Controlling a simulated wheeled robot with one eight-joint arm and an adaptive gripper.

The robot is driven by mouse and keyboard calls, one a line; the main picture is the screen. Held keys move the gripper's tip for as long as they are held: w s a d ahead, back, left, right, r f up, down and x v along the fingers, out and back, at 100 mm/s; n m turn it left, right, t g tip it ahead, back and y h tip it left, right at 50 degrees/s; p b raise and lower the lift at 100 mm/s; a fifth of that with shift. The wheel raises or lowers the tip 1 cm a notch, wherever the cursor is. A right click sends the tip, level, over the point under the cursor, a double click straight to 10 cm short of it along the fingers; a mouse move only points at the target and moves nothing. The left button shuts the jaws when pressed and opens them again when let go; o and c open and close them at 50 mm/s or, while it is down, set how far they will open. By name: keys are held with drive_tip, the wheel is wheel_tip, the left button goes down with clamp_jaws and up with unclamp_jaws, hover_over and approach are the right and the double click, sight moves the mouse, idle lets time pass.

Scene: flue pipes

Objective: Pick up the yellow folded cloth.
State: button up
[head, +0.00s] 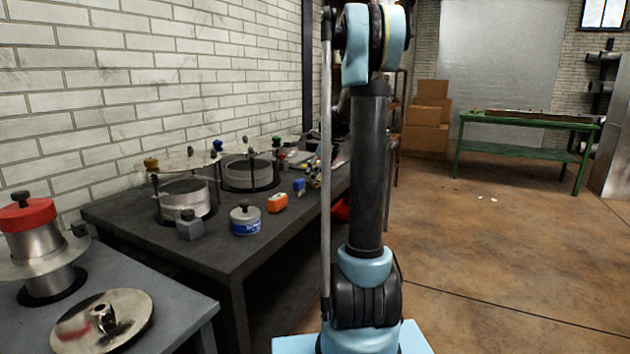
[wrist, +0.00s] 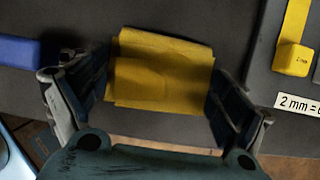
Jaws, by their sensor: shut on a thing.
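The yellow folded cloth (wrist: 162,72) is in the middle of the wrist view, a flat folded rectangle with its layers showing at the left edge. My gripper (wrist: 158,84) has one finger at each side edge of the cloth and is shut on it. A dark grey surface lies behind the cloth; I cannot tell whether the cloth still touches it. In the head view my arm stands upright in front, and I cannot make out the gripper or the cloth there.
In the wrist view a blue object (wrist: 18,50) lies left of the gripper; a yellow-handled item (wrist: 293,55) and a white label (wrist: 296,103) lie right. In the head view the dark workbench (head: 255,238) holds canisters and small blocks. Open floor lies right, before a green table (head: 520,120).

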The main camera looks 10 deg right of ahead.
wheel_tip(320, 180, up, 10)
idle(0.5)
drive_tip(key=shift+o, duration=0.8)
drive_tip(key=shift+c, duration=0.2)
drive_tip(key=shift+s, duration=0.15)
